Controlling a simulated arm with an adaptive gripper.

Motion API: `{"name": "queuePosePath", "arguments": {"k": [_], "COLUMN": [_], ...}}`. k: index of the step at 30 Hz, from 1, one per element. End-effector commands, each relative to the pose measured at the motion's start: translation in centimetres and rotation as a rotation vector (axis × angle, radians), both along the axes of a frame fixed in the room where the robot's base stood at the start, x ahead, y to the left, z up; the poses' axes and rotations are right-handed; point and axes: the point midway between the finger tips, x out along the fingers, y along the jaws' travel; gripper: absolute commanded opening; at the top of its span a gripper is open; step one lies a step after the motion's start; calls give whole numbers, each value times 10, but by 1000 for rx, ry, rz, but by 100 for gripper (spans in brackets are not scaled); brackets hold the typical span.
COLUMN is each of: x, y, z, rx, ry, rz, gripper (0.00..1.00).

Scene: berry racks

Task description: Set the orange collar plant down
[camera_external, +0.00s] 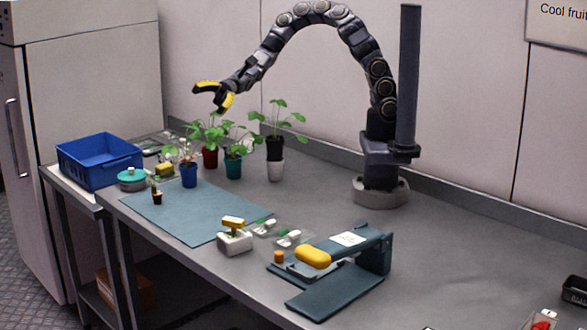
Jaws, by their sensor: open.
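My gripper (208,101) is open and empty, with yellow fingers, raised in the air above the potted plants. No clear orange collar shows on these.
A blue crate (100,178) and a round teal container (131,184) are at the left. A white device (235,242) stands by the mat's front edge. A teal stand with a yellow rounded object (313,257) is at the front. The mat's middle is clear.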

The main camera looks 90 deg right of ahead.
Motion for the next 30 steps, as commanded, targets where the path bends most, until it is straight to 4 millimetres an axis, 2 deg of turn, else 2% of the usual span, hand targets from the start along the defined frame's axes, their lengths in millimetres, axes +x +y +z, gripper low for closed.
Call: {"name": "queuePosePath", "arguments": {"k": [1,3,6,8,10,13,18,21,25,30], "x": [-32,-79,-142,-177,-211,-252,-293,-309,-319,-321], "y": [14,25,26,17,-1,-42,-126,-165,-194,-201], "z": [22,37,39,32,20,-1,-22,-24,-23,-22], "rx": [-53,-151,-316,-431,-584,-817,-1199,-1353,-1462,-1489], "ry": [-97,-214,-354,-421,-482,-526,-493,-443,-394,-380], "rz": [116,274,484,605,728,888,1060,1112,1139,1146], "gripper": [59,59,59,59,59,59,59,59,59,59]}}
